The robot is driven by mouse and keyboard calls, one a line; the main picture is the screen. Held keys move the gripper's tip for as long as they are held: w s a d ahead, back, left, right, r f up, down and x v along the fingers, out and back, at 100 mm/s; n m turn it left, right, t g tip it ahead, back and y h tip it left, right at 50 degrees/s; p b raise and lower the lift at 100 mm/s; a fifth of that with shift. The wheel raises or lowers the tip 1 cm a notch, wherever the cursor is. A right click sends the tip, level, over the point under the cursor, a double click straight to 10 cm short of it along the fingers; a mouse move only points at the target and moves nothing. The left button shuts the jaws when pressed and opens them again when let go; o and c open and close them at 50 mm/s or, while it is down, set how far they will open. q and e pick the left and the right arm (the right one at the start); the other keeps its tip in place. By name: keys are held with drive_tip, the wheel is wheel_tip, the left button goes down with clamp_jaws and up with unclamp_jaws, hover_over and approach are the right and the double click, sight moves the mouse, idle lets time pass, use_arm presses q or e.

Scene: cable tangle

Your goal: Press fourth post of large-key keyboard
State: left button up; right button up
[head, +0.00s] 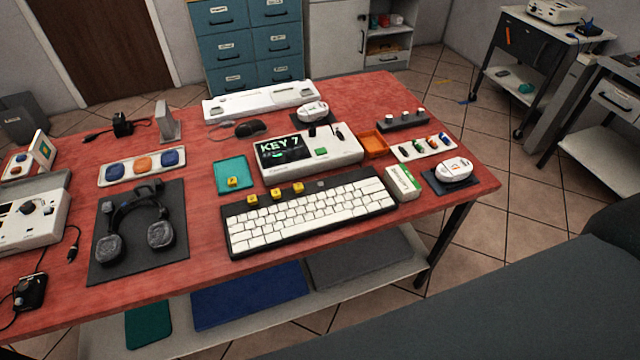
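The large-key keyboard (304,217) lies on the red table, a dark case with white keys. Along its back edge stand three yellow keycaps: the first (252,199) at left, the second (276,194) and the third (299,188). To their right is a small grey post (320,184) without a yellow cap, fourth in the row. Another yellow keycap (232,182) lies on a teal tray (229,165) left of the row. Behind the keyboard, a white console (347,152) has a screen (281,146) reading "KEY 7". Neither of my grippers is in view.
On the red table (205,225), headphones (133,222) lie on a dark mat at left. A green-and-white box (403,183) stands against the keyboard's right end. An orange tray (374,145) and a white device (454,169) are farther right. The table strip before the keyboard is clear.

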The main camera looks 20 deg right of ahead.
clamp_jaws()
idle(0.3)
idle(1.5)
